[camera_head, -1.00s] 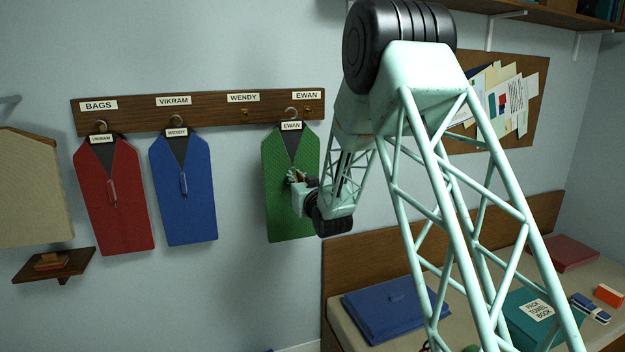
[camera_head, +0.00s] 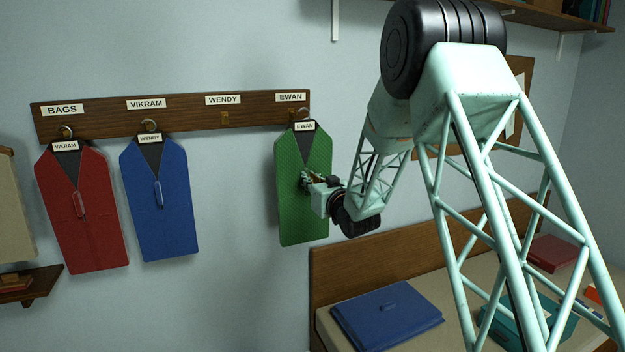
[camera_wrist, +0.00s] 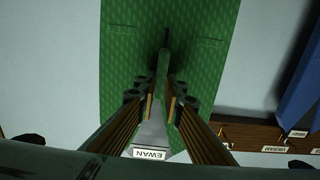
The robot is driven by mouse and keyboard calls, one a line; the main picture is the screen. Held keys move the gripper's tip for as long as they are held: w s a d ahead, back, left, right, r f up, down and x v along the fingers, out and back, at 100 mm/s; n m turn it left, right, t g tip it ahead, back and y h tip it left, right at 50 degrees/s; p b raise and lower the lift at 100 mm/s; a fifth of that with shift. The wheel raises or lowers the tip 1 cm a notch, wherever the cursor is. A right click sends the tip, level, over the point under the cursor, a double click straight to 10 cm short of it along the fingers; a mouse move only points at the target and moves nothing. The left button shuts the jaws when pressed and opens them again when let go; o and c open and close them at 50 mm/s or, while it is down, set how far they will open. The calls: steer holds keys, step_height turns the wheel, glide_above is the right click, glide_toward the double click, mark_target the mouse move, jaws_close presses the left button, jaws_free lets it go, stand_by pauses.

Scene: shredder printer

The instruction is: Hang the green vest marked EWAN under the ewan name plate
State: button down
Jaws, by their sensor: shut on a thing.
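The green vest (camera_head: 302,205) with the EWAN tag (camera_head: 305,127) hangs upright before the right end of the rack (camera_head: 185,122). Its hook (camera_head: 305,114) is a little right of the ewan name plate (camera_head: 291,97) in the head view. I cannot tell whether the hook touches a peg; the spot under the plate is partly covered. My gripper (camera_head: 308,181) is shut on the handle at the vest's front. In the wrist view the gripper (camera_wrist: 162,90) has its fingers on both sides of the handle (camera_wrist: 164,58), with the green cloth (camera_wrist: 210,65) behind.
A red vest (camera_head: 82,215) tagged VIKRAM hangs under BAGS. A blue vest (camera_head: 160,205) tagged WENDY hangs under VIKRAM. The peg (camera_head: 225,119) under WENDY is bare. A bench (camera_head: 465,285) with a folded blue item (camera_head: 385,317) stands below right.

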steer(key=shift+w+a+p, duration=0.15)
steer(key=shift+w+p, duration=0.2)
steer(key=shift+w, duration=0.05)
steer(key=shift+f+p+x, duration=0.25)
steer(key=shift+p+x, duration=0.4)
steer(key=shift+x, duration=0.95)
steer(key=shift+f+p+x, duration=0.25)
steer(key=shift+p+x, duration=0.35)
steer(key=shift+x, duration=1.05)
steer(key=shift+f+p+x, duration=0.25)
steer(key=shift+p+x, duration=0.4)
steer(key=shift+x, duration=0.95)
steer(key=shift+a+b, duration=0.1)
steer(key=shift+b, duration=0.3)
steer(key=c, duration=2.6)
jaws_free()
steer(key=shift+c, duration=0.2)
steer(key=shift+f, duration=0.15)
steer(key=v, duration=1.2)
